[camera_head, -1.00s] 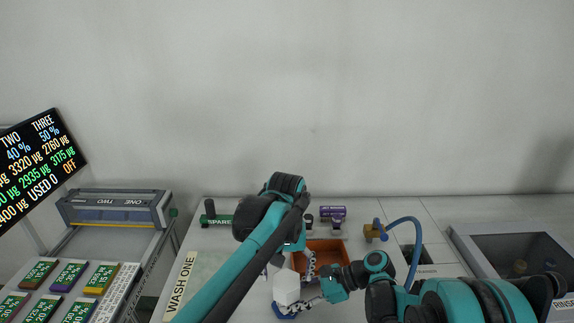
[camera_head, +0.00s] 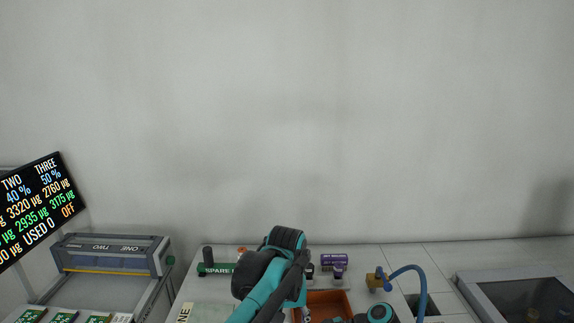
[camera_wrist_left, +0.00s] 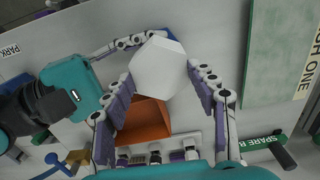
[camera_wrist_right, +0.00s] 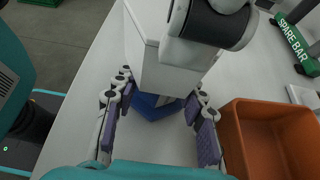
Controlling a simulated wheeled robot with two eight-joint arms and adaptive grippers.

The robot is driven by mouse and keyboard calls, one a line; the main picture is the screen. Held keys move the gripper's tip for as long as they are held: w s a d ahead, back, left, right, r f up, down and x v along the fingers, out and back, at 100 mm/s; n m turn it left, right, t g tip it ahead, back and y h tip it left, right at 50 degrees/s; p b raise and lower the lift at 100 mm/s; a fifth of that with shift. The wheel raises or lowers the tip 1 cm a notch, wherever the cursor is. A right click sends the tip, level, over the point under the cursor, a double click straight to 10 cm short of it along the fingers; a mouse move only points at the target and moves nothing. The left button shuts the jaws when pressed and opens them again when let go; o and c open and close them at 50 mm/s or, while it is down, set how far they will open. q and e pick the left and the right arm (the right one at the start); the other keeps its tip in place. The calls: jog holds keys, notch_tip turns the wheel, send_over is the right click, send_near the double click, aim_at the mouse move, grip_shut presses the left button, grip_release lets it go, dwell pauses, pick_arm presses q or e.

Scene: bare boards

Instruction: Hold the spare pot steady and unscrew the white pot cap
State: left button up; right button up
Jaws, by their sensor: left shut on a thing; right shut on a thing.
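The white many-sided pot cap (camera_wrist_left: 160,66) is between the fingers of my left gripper (camera_wrist_left: 159,77) in the left wrist view, and this gripper is shut on it. In the right wrist view, the white upper part (camera_wrist_right: 164,72) stands over a blue base (camera_wrist_right: 157,106). My right gripper (camera_wrist_right: 160,100) has one finger on each side there and is shut on the spare pot. Where cap and pot body meet is hard to tell. A dark and white rounded part covers the top. In the head view, the pot and both gripper tips are out of frame or hidden.
An orange bin (camera_wrist_right: 262,135) stands close beside the pot; it also shows in the head view (camera_head: 328,302). A green spare bar (camera_head: 215,268), a purple item (camera_head: 334,262) and a blue-hosed tap (camera_head: 377,280) stand behind.

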pick_arm(q)
jog(key=shift+r, duration=0.15)
jog(key=shift+r, duration=1.2)
jog(key=shift+r, duration=0.15)
jog(key=shift+r, duration=2.25)
pick_arm(e)
jog(key=o, duration=1.4)
jog(key=shift+c, duration=0.2)
jog(key=v, duration=1.2)
